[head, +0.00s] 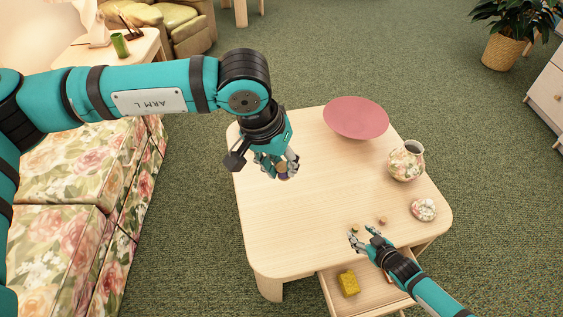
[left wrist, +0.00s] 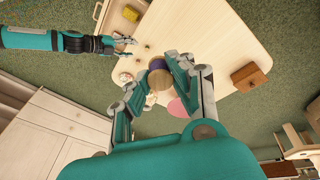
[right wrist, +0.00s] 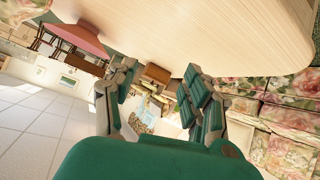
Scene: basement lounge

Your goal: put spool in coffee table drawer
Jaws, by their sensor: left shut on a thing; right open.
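The spool (left wrist: 158,66), with purple thread and a pale wooden end, is held between the fingers of my left gripper (left wrist: 166,76). In the head view my left gripper (head: 284,168) is over the coffee table (head: 290,222), and its fingers mostly hide the spool (head: 283,174). The table's drawer (head: 368,298) is pulled open at the near edge. A yellow block (head: 349,283) lies in it, with a reddish thing partly hidden by my right arm. My right gripper (head: 363,237) is open and empty beside the table's near edge, close to the drawer. It also shows in the right wrist view (right wrist: 158,84).
On the tabletop are a pink bowl (head: 356,117), a floral vase (head: 406,161), a round floral piece (head: 424,209) and two small pieces near my right gripper. A brown block (left wrist: 250,76) shows in the left wrist view. A floral sofa (head: 60,235) stands left.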

